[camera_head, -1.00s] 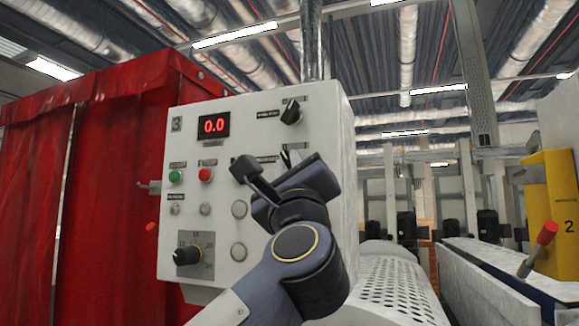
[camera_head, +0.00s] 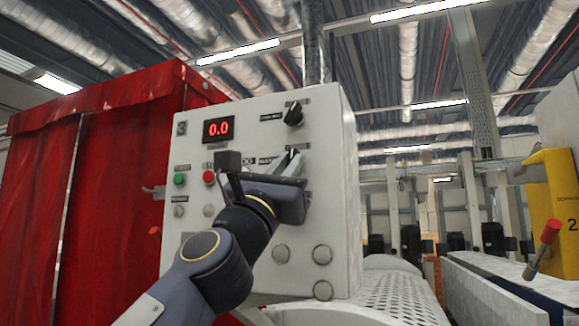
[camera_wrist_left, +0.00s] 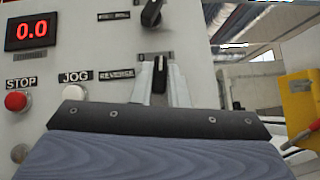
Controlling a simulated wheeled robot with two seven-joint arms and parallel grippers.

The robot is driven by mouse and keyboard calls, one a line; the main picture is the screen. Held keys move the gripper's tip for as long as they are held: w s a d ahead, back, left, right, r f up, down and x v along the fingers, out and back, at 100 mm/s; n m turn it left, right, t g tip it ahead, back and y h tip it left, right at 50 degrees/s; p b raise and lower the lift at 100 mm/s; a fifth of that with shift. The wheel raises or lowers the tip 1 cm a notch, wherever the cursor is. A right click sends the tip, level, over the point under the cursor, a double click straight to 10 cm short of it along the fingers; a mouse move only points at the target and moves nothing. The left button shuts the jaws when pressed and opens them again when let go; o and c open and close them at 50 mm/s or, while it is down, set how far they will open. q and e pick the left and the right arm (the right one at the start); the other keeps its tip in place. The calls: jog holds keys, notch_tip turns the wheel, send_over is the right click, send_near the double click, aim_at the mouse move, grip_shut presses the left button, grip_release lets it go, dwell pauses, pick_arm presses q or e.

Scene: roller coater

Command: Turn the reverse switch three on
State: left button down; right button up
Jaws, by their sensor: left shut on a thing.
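The white control panel (camera_head: 330,150) marked 3 fills the middle of the head view. The reverse switch (camera_wrist_left: 159,76), a black knob beside a REVERSE label (camera_wrist_left: 117,74), shows in the left wrist view between the two pale fingers of my left gripper (camera_wrist_left: 160,84). The fingers are shut on the knob, which looks about upright in that view. In the head view my left gripper (camera_head: 291,162) reaches the panel's right side from below left and mostly hides the switch. My right gripper is in neither view.
Another black knob (camera_head: 293,114) sits just above. A red display (camera_head: 218,129) reads 0.0. Green (camera_head: 180,180) and red (camera_head: 209,177) buttons are to the left. Red curtains (camera_head: 110,190) stand left of the panel; a yellow part (camera_head: 553,205) and a red-handled lever (camera_head: 549,232) are at right.

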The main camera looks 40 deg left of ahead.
pick_arm(q)
jog(key=shift+s+a+r+m+g+h+p, duration=0.1)
jog(key=shift+m+g+h+p, duration=0.35)
jog(key=shift+m+h, duration=1.5)
jog(key=shift+a+r+m+g+h+p, duration=0.15)
jog(key=shift+m+h+p, duration=0.55)
jog(key=shift+m+h, duration=1.25)
jog(key=shift+f+m, duration=0.1)
jog(key=shift+m, duration=0.4)
jog(key=c, duration=1.4)
grip_release()
jog(key=shift+c, duration=0.2)
jog(key=d+b+v, duration=0.1)
jog(key=b+v, duration=0.2)
jog(key=v, duration=0.4)
jog(key=shift+s+a+f, duration=0.2)
jog(key=shift+s+a, duration=0.15)
jog(key=shift+a, duration=0.15)
